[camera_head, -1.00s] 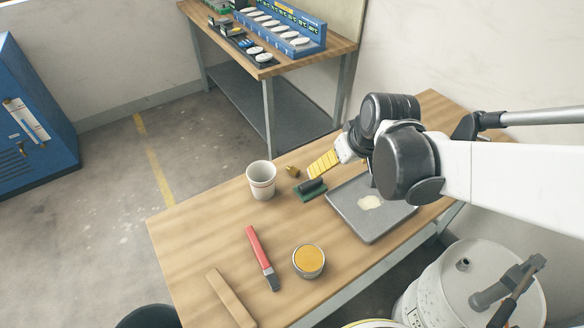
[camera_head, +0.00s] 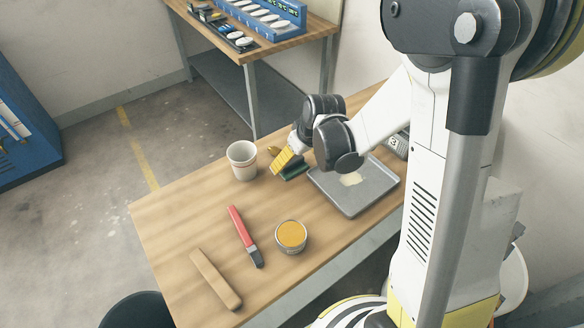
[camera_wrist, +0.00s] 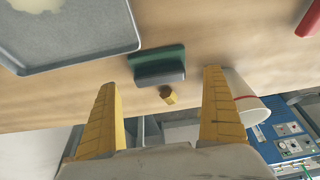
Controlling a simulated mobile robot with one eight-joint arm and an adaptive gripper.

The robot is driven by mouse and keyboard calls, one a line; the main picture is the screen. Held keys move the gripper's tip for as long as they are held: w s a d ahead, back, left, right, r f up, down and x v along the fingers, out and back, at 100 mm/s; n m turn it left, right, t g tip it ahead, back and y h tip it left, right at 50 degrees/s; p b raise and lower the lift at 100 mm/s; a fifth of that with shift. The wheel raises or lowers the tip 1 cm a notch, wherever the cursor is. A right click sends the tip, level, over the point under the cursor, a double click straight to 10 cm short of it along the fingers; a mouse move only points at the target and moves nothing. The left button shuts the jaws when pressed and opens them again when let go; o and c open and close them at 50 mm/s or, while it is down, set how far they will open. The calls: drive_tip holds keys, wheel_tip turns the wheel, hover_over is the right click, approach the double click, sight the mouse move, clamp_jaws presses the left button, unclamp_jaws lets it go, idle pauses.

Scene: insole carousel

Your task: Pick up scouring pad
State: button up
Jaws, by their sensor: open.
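The scouring pad (camera_head: 295,173) is a small green and dark grey block on the wooden table, just left of the grey tray. In the wrist view the scouring pad (camera_wrist: 157,66) lies flat, its green part beyond its dark part. My gripper (camera_head: 279,166) has yellow fingers and hangs over the table right at the pad, hiding part of it in the head view. In the wrist view my gripper (camera_wrist: 160,82) is open and empty, with the pad between and a little beyond its two fingertips. No contact with the pad shows.
A white cup (camera_head: 242,161) stands to the left, close to one finger. The grey tray (camera_head: 345,205) is on the right. A red-handled brush (camera_head: 243,234) and an open tin (camera_head: 291,236) lie nearer.

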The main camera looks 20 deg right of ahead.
sight(293, 161)
drive_tip(key=b+x, duration=0.1)
drive_tip(key=x, duration=0.2)
drive_tip(key=shift+w, duration=0.15)
drive_tip(key=c, duration=1.4)
drive_tip(key=shift+r, duration=0.1)
wheel_tip(293, 161, up, 4)
drive_tip(key=p, duration=0.2)
drive_tip(key=shift+r+p, duration=0.25)
drive_tip(key=shift+p, duration=0.05)
drive_tip(key=s+d+r+p, duration=0.1)
drive_tip(key=s+d+r, duration=0.1)
drive_tip(key=d, duration=0.1)
drive_tip(key=s+d+r+p, duration=0.1)
drive_tip(key=s+d+r, duration=0.1)
drive_tip(key=d, duration=0.1)
drive_tip(key=s+d+r+p, duration=0.1)
drive_tip(key=s+d+r, duration=0.1)
drive_tip(key=s+d, duration=0.1)
drive_tip(key=shift+d+r, duration=0.15)
drive_tip(key=shift+d, duration=0.1)
